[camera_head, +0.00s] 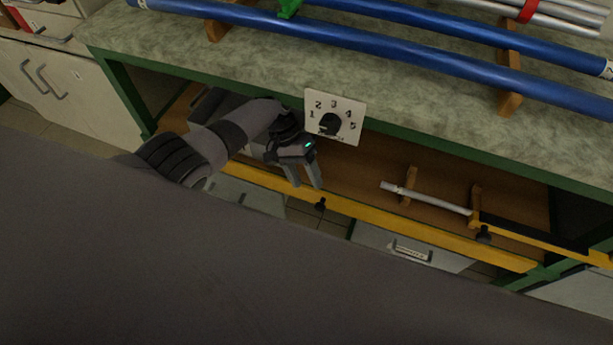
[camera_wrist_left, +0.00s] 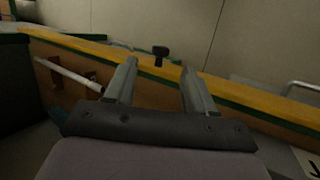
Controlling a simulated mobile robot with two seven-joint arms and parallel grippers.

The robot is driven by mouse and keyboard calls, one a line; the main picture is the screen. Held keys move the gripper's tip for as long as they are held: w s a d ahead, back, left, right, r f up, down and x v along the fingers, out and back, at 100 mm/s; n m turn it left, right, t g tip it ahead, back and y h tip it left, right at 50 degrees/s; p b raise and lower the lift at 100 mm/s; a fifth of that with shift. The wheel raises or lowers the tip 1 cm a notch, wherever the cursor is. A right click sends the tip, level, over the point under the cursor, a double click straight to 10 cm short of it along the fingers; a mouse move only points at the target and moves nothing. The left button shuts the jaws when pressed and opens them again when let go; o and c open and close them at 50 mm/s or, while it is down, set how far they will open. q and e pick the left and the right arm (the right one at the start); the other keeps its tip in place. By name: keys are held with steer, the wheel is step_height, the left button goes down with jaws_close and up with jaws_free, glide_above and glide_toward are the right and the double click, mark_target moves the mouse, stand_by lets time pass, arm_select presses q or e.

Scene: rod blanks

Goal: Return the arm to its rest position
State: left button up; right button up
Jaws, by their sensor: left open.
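My left arm (camera_head: 225,132) reaches in from the left, below the edge of the worktop. My left gripper (camera_head: 306,186) is open and empty, with its fingers pointing down near the yellow rail of the lower shelf. In the left wrist view the two fingers (camera_wrist_left: 158,75) stand apart with nothing between them. My right gripper is not in view.
A dial plate numbered 1 to 5 (camera_head: 334,116) hangs at the worktop edge, close to my gripper. A white rod (camera_head: 440,201) rests on wooden supports on the lower shelf. The yellow rail (camera_head: 380,222) has black knobs. Blue rods (camera_head: 400,57) lie on the worktop (camera_head: 262,72).

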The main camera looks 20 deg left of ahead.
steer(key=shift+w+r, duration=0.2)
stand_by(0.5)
